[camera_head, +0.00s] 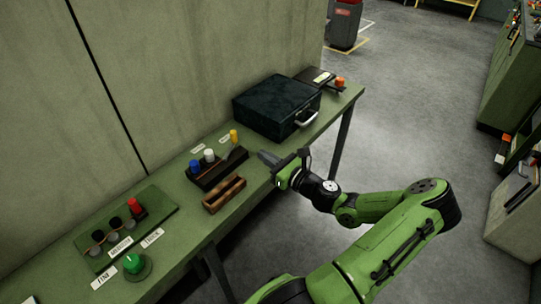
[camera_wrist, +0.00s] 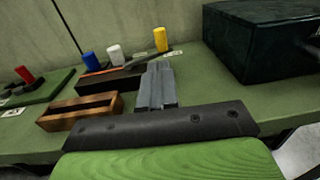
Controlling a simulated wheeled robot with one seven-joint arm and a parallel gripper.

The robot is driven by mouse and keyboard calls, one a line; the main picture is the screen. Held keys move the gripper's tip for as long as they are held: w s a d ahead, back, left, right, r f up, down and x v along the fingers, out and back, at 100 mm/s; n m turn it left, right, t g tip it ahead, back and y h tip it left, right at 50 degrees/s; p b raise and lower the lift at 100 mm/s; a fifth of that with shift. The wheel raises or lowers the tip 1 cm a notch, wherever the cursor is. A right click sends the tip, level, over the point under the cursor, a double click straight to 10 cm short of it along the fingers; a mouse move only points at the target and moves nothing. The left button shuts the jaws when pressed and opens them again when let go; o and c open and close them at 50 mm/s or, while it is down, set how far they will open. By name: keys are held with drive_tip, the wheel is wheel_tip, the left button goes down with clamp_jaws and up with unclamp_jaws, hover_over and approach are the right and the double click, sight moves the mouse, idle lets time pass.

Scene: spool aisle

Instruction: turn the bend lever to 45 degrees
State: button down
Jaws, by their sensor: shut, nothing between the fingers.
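No part is legibly marked as the bend lever. A dark plate (camera_head: 316,76) with a pale label and an orange knob (camera_head: 340,81) sits at the far right end of the bench; I cannot tell its angle or whether it is the lever. My gripper (camera_head: 266,157) is shut and empty over the bench's front edge, between the dark case and the wooden box. In the wrist view its grey fingers (camera_wrist: 155,82) lie together, pointing toward the wall. The dark plate is outside the wrist view.
A dark case (camera_head: 276,105) with a metal handle stands between my gripper and the plate. A black rack (camera_head: 218,168) holds blue, white and yellow pegs. A wooden box (camera_head: 224,194), a green panel (camera_head: 160,213) and a green knob (camera_head: 133,264) lie left. Floor (camera_head: 420,110) is clear right.

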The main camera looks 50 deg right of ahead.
sight(236, 137)
drive_tip(key=w+b, duration=0.2)
drive_tip(key=w, duration=0.8)
drive_tip(key=shift+d+f, duration=0.1)
drive_tip(key=shift+w+r+p, duration=0.25)
drive_tip(key=shift+p, duration=0.45)
drive_tip(key=w+p, duration=0.1)
drive_tip(key=p, duration=0.1)
drive_tip(key=shift+w+r+p, duration=0.1)
drive_tip(key=shift+r+p, duration=0.05)
drive_tip(key=shift+p, duration=0.15)
drive_tip(key=shift+w+p, duration=0.5)
drive_tip(key=shift+p, duration=0.2)
drive_tip(key=shift+d+f, duration=0.1)
drive_tip(key=shift+f, duration=0.2)
